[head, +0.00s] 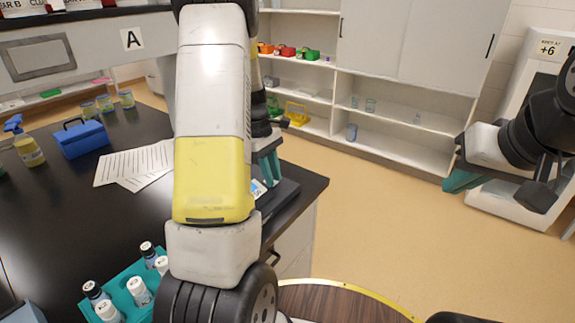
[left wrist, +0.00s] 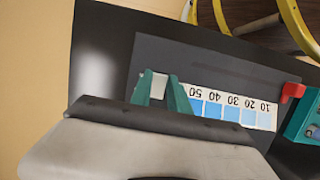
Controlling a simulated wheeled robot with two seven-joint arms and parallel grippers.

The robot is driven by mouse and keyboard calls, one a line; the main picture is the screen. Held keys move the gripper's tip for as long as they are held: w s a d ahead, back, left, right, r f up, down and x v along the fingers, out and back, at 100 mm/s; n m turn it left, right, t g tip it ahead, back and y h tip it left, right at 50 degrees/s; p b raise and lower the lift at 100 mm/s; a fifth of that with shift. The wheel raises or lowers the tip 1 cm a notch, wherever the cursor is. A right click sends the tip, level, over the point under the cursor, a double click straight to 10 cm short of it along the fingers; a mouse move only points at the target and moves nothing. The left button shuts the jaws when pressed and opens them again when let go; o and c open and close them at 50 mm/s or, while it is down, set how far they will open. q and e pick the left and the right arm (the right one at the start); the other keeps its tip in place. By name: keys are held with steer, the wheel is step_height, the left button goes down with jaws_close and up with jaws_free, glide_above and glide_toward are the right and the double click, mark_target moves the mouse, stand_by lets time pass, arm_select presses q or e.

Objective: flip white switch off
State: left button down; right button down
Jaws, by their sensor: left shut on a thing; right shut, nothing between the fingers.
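My left gripper (head: 266,165) is at the dark device (head: 284,192) near the right end of the black bench. In the left wrist view its teal fingers (left wrist: 160,92) are shut on a small pale grey-white piece (left wrist: 158,86) at the end of a printed 10-to-50 scale (left wrist: 232,108). I cannot tell for sure that this piece is the white switch, since the fingers cover much of it. A red part (left wrist: 292,91) stands at the scale's 10 end. My right gripper (head: 465,180) is shut and empty, over the floor at the right.
A blue box (head: 82,140), papers (head: 135,165) and jars (head: 105,103) stand further back. Shelving (head: 400,145) lines the far wall. The floor (head: 380,220) between is clear.

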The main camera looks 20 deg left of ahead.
arm_select(q)
steer(key=c, duration=1.5)
jaws_free()
steer(key=shift+r, duration=0.1)
steer(key=v, duration=0.7)
steer(key=shift+a+r, duration=0.15)
steer(key=shift+r, duration=0.15)
steer(key=s+d+r+m+t, duration=0.3)
steer(key=s+d+r+m, duration=0.4)
steer(key=s+r, duration=0.25)
steer(key=s+d+r+m+t, duration=0.1)
steer(key=s+d+m, duration=0.1)
steer(key=s, duration=0.1)
steer(key=s+d+r+m+t, duration=0.1)
steer(key=s+d+m, duration=0.1)
steer(key=s+m, duration=0.1)
steer(key=s+d+r+m+t, duration=0.1)
steer(key=s+m+t, duration=0.1)
steer(key=s, duration=0.3)
steer(key=shift+s+d+r+m+y, duration=0.1)
steer(key=shift+d+r+m+y, duration=0.2)
steer(key=shift+d+m, duration=0.1)
